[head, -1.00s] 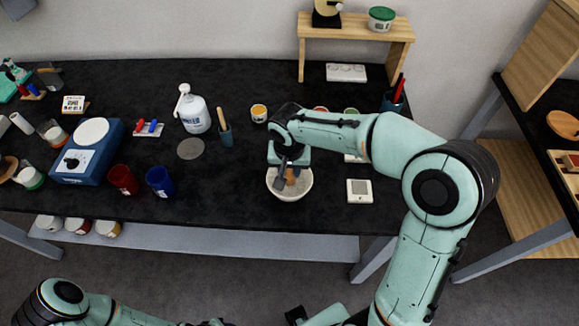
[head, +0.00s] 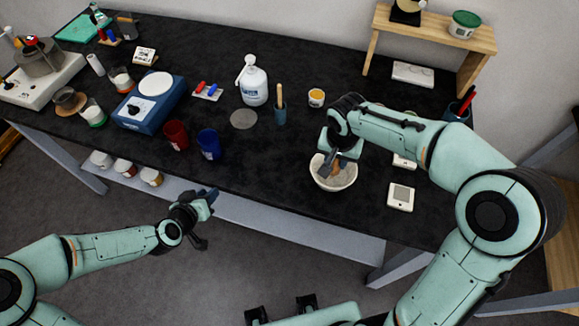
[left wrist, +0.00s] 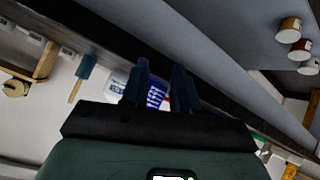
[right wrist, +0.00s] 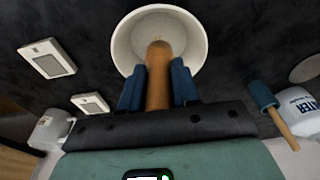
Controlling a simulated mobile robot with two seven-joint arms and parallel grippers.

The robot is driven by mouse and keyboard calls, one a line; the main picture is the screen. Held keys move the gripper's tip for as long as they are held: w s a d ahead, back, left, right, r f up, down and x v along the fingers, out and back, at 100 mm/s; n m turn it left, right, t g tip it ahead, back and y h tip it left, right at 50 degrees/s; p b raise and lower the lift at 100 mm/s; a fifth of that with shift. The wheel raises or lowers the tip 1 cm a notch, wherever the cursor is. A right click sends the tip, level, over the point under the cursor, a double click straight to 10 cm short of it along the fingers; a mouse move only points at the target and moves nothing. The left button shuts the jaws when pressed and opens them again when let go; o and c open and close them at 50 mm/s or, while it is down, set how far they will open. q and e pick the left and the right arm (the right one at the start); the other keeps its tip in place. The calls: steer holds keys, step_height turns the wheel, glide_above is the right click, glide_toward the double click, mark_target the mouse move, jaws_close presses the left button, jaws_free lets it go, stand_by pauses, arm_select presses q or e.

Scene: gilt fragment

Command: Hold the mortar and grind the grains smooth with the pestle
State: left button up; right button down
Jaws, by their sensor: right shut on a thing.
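The white mortar bowl (head: 345,186) stands near the front edge of the black table. It also shows in the right wrist view (right wrist: 123,42), with a pale layer inside; single grains are too small to tell. My right gripper (head: 331,166) is above the bowl, shut on the brown pestle (right wrist: 158,72). The pestle's lower end is inside the bowl; its tip is hard to make out. My left gripper (head: 208,196) is open and empty in front of the table, left of the mortar. No hand is on the bowl.
Blue (head: 209,144) and red (head: 175,135) cups stand left of the mortar, behind my left gripper. A small white device (head: 400,197) lies right of the mortar.

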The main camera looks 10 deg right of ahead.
mark_target(320, 156)
arm_select(q)
steer(key=d+r+m+h, duration=0.1)
steer(key=d, duration=0.2)
steer(key=w+d+r+m+h, duration=0.1)
steer(key=d+r, duration=0.1)
steer(key=d, duration=0.1)
steer(key=d+r+m+h, duration=0.1)
steer(key=d, duration=0.2)
steer(key=shift+w+d+r+h, duration=0.25)
steer(key=shift+d+r+h, duration=0.05)
steer(key=shift+d+r, duration=0.1)
steer(key=s+d+r+m+g+h, duration=0.1)
steer(key=d, duration=0.3)
steer(key=s+d+r+m+g+h, duration=0.1)
steer(key=d+m, duration=0.1)
steer(key=d, duration=0.3)
steer(key=s+d+r+m+g+h, duration=0.1)
steer(key=d+m+h, duration=0.1)
steer(key=d, duration=0.2)
steer(key=shift+d+r, duration=0.25)
steer(key=shift+d, duration=0.4)
steer(key=x, duration=1.1)
steer(key=shift+d+f, duration=0.1)
steer(key=shift+f, duration=0.1)
jaws_close()
